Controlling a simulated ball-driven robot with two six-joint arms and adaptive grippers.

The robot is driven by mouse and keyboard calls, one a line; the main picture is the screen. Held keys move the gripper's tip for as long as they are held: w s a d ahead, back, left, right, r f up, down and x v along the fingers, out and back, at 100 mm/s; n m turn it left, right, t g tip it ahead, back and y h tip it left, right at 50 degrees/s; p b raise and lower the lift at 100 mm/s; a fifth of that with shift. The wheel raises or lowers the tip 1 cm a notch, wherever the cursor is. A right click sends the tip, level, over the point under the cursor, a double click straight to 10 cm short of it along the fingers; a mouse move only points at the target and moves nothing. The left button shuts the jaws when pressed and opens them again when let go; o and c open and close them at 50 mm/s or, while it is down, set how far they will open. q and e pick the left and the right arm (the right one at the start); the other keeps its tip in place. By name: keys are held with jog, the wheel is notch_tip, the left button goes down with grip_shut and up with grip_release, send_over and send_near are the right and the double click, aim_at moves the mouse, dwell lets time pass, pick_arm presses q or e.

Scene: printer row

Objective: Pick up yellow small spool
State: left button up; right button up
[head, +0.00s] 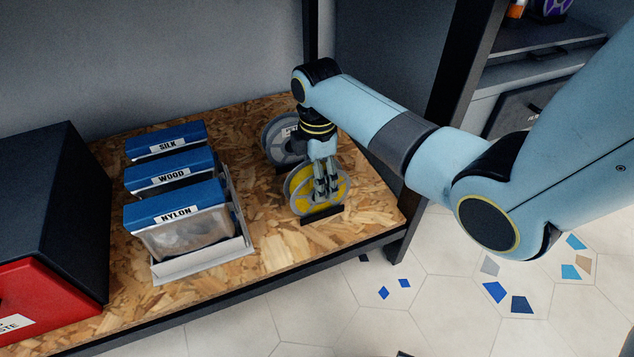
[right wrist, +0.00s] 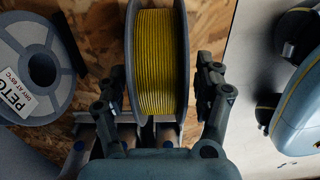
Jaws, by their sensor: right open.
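The yellow small spool (head: 300,188), yellow filament between grey flanges, stands upright in a dark holder (head: 322,215) at the right end of the chipboard shelf. My right gripper (head: 327,190) is above and in front of it, pointing down, and hides part of the spool. In the right wrist view the spool (right wrist: 160,60) lies between the two open fingers of my right gripper (right wrist: 165,105), with a gap visible on the right side. Whether a finger touches it on the left I cannot tell. My left gripper is not in view.
A grey spool (head: 280,138) stands just behind the yellow one; its label shows in the right wrist view (right wrist: 32,62). Blue-lidded boxes (head: 178,205) sit in a pale tray (head: 205,262) to the left. A black and red bin (head: 55,220) is further left. The shelf's front edge is close.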

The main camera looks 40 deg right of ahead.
grip_shut()
dwell(0.6)
